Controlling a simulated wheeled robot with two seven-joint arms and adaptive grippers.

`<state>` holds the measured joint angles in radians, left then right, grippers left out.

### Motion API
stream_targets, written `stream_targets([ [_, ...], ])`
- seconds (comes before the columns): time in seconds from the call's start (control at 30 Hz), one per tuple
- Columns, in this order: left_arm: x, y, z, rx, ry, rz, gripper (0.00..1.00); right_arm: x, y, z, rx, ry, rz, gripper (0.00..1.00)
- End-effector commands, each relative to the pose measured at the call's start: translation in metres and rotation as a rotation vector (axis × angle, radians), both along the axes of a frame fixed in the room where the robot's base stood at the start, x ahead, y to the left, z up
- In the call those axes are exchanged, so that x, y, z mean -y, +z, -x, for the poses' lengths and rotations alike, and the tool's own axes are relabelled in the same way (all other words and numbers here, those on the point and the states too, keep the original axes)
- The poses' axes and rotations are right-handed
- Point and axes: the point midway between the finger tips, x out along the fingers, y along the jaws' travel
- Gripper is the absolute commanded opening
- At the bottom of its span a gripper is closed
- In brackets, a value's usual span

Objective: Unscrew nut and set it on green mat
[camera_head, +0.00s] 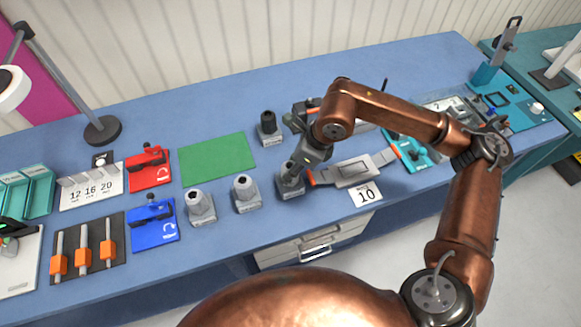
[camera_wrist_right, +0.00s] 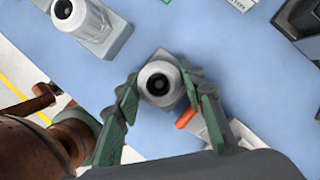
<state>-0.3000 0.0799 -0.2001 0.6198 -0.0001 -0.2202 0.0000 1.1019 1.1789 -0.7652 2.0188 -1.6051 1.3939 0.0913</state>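A pale round nut with a dark bore (camera_wrist_right: 159,82) sits on a grey block. In the right wrist view it lies between the two fingers of my right gripper (camera_wrist_right: 161,92). The fingertips are close on either side of the nut, but I cannot tell whether they touch it. In the head view my right gripper (camera_head: 301,161) points down at the grey block (camera_head: 290,183), the rightmost of three in the front row, and hides most of its top. The green mat (camera_head: 217,159) lies flat and bare to the left of it. My left gripper is out of view.
Two similar blocks (camera_head: 245,192) (camera_head: 201,206) stand left of the gripper, and a dark-topped one (camera_head: 268,126) stands behind. A "10" card (camera_head: 366,194) and a grey tool (camera_head: 352,172) lie to the right. Red (camera_head: 148,168) and blue (camera_head: 153,218) fixtures stand left of the mat.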

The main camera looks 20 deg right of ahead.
Motion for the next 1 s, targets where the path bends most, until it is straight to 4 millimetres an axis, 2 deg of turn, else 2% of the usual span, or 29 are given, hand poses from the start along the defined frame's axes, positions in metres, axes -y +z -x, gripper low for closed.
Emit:
stream_targets([
  [0.07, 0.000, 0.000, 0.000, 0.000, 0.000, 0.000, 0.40, 0.000, 0.000, 0.000, 0.000, 0.000, 0.000, 0.28],
  [0.37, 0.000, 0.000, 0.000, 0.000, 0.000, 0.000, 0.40, 0.000, 0.000, 0.000, 0.000, 0.001, 0.000, 0.07],
  [0.5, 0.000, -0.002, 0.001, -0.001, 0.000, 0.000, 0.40, 0.000, -0.001, -0.001, -0.001, 0.029, -0.001, 0.07],
  [1.0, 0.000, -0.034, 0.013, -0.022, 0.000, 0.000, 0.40, -0.001, -0.004, -0.001, -0.003, 0.607, -0.004, 0.07],
])
